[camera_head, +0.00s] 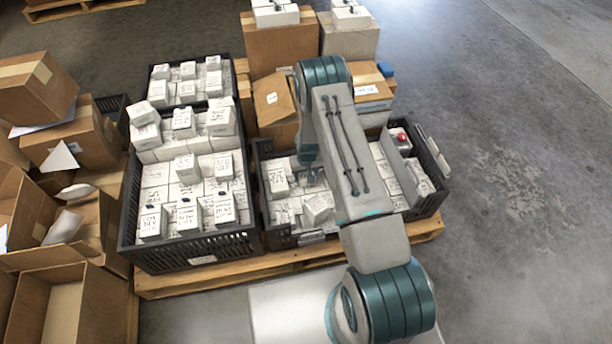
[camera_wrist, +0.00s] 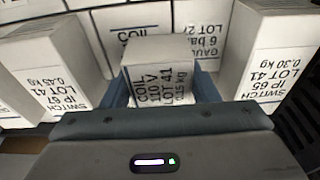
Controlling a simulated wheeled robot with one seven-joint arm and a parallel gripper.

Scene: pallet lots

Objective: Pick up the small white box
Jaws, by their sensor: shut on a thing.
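A small white box (camera_wrist: 160,72) marked "COIL 110 V LOT 41 0.15 kg" is between the two blue-grey fingers of my gripper (camera_wrist: 163,88) in the wrist view. The gripper is shut on it. In the head view my gripper (camera_head: 308,172) is over the right black crate (camera_head: 278,236), partly covered by my arm. I cannot make out the held box clearly there. Whether it is clear of the boxes below cannot be told.
Taller white boxes stand close on both sides in the wrist view, a left SWITCH box (camera_wrist: 45,75) and a right SWITCH box (camera_wrist: 272,55). A fuller black crate (camera_head: 192,255) stands left on the pallet (camera_head: 290,270). Cardboard boxes (camera_head: 275,48) are behind. Floor at right is clear.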

